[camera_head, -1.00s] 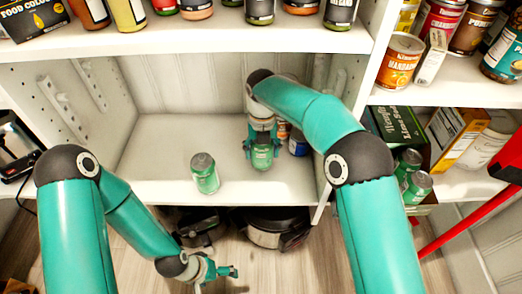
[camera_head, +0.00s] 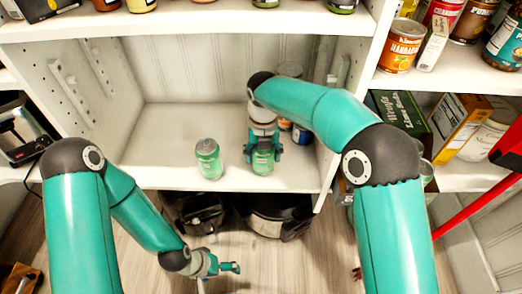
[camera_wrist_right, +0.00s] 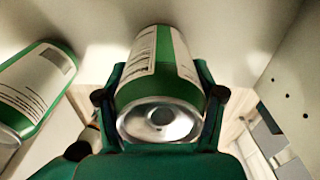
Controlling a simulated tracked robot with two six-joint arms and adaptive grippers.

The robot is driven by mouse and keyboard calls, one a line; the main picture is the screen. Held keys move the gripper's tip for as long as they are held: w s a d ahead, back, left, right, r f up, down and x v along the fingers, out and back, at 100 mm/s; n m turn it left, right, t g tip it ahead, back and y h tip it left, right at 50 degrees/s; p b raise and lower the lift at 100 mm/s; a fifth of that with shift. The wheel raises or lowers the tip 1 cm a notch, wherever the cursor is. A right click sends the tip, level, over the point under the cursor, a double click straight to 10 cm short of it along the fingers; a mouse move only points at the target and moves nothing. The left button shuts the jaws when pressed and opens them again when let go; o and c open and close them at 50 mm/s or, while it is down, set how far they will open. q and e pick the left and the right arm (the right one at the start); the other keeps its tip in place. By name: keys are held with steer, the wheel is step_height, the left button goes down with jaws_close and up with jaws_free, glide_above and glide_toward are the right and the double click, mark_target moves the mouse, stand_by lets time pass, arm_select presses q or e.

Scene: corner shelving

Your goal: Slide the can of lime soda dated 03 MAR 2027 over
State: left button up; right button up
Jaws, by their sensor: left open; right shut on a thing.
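Two green cans stand on the middle shelf (camera_head: 160,168) in the head view. The free can (camera_head: 208,160) stands upright near the front edge. My right gripper (camera_head: 263,148) is shut on the other can (camera_head: 263,163), just right of it. In the right wrist view the held can (camera_wrist_right: 157,62) sits between both fingers with its metal end towards me, and the free can (camera_wrist_right: 32,92) lies to its left, apart. The printing on the cans is too blurred to read a date. My left gripper (camera_head: 230,267) is open and empty, low in front of the shelf.
A blue-labelled can (camera_head: 300,134) stands behind my right arm, near the shelf's right wall. The shelf's left part is clear. Dark appliances (camera_head: 270,213) stand below. A red bar (camera_head: 475,197) slants at the right.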

arm_select(q)
steer(key=shift+s+d+f, duration=0.1)
steer(key=shift+s+d, duration=0.1)
steer(key=shift+s, duration=0.1)
arm_select(e)
steer(key=shift+s+f, duration=0.2)
steer(key=shift+s, duration=0.35)
steer(key=shift+s+f, duration=0.15)
steer(key=shift+s, duration=0.4)
steer(key=o, duration=1.6)
steer(key=shift+a, duration=0.1)
steer(key=shift+r, duration=0.1)
steer(key=shift+w+r, duration=0.1)
steer(key=shift+r, duration=3.65)
